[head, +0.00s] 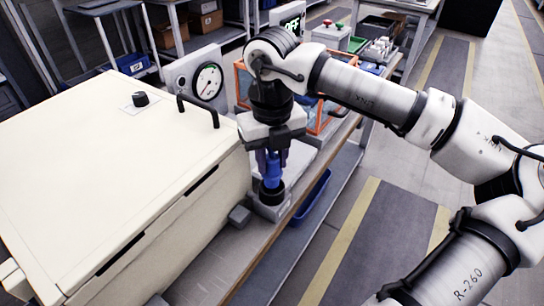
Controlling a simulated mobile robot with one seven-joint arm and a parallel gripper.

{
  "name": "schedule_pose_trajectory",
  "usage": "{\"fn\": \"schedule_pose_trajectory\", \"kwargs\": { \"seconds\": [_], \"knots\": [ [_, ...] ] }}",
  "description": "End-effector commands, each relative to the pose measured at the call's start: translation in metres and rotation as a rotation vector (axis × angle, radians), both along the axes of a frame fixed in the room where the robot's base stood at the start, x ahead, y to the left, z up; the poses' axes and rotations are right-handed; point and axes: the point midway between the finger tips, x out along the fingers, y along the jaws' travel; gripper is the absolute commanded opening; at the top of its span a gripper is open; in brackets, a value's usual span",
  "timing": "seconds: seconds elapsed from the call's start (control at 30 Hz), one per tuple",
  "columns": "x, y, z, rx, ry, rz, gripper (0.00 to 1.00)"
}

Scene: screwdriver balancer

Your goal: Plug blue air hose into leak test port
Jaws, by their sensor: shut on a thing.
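My gripper (271,160) points straight down over the bench, just right of the big cream cabinet. It is shut on the blue air hose (274,176), whose blue end stands upright between and below the fingers. The hose's lower end meets a dark round fitting (271,194) on a small grey block (270,209) near the bench's front edge, which looks like the leak test port. I cannot tell whether the hose end is seated in it or only touching. The fingers hide the upper part of the hose.
The cream cabinet (110,165) with a black knob and handle stands close at left. A gauge (207,82) and an orange-framed box (322,122) stand behind my gripper. A blue bin (310,198) sits below the bench edge. The floor at right is open.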

Motion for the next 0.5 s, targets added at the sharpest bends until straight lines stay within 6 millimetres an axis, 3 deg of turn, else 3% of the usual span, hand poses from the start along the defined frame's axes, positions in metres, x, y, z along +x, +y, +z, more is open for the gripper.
{"fn": "schedule_pose_trajectory", "kwargs": {
  "seconds": [0.5],
  "knots": [
    [0.0, 0.0, -0.014, 0.0, 0.0, 0.0, 0.04]
  ]
}}
